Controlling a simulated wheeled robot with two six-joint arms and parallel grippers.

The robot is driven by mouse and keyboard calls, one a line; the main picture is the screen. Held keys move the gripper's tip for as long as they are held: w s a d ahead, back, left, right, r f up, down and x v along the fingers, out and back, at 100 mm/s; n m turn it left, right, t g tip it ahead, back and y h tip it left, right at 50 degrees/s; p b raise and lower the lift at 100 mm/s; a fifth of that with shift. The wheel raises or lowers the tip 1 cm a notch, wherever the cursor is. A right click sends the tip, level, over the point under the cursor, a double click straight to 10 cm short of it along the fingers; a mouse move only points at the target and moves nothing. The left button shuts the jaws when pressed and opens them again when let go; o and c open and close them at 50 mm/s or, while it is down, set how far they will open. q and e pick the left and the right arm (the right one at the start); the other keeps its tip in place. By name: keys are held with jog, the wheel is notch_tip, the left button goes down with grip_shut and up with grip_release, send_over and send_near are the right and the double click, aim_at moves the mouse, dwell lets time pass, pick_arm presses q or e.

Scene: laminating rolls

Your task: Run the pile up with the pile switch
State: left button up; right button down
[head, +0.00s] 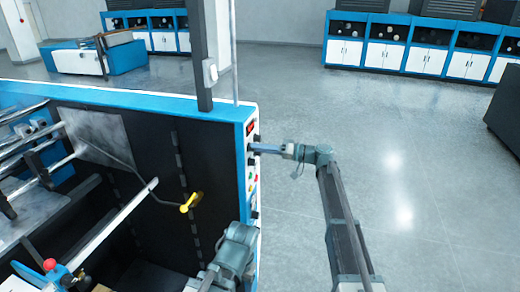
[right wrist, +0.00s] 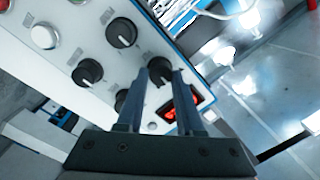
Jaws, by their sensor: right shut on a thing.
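The control panel (head: 251,170) is a narrow white strip on the blue end of the machine, with knobs, buttons and a red display. My right gripper (head: 254,148) reaches it from the right, just below the display. In the right wrist view, my right gripper (right wrist: 162,78) is shut on a black rotary knob (right wrist: 159,71) beside the lit red display (right wrist: 182,108). The fingers hide part of the knob. The labels are too small to read, so I cannot tell whether it is the pile switch. My left gripper is not visible.
Other black knobs (right wrist: 121,33) and a white button (right wrist: 43,36) sit close by on the panel. A yellow handle (head: 191,202) is on the machine's dark side. A grey post (head: 200,60) rises behind the panel. The floor (head: 400,140) to the right is clear.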

jog(key=shift+f+m+t+b, duration=0.1)
jog(key=shift+m+t+b, duration=0.2)
jog(key=shift+m, duration=1.85)
jog(key=shift+f+m+t+b, duration=0.1)
jog(key=shift+m+b, duration=0.25)
jog(key=shift+m, duration=1.8)
jog(key=c, duration=0.5)
grip_release()
jog(key=shift+c, duration=0.2)
jog(key=shift+d, duration=0.1)
jog(key=v, duration=1.3)
jog(key=shift+d+f+b, duration=0.2)
jog(key=shift+d+b, duration=0.15)
jog(key=shift+b, duration=0.1)
jog(key=shift+s, duration=0.1)
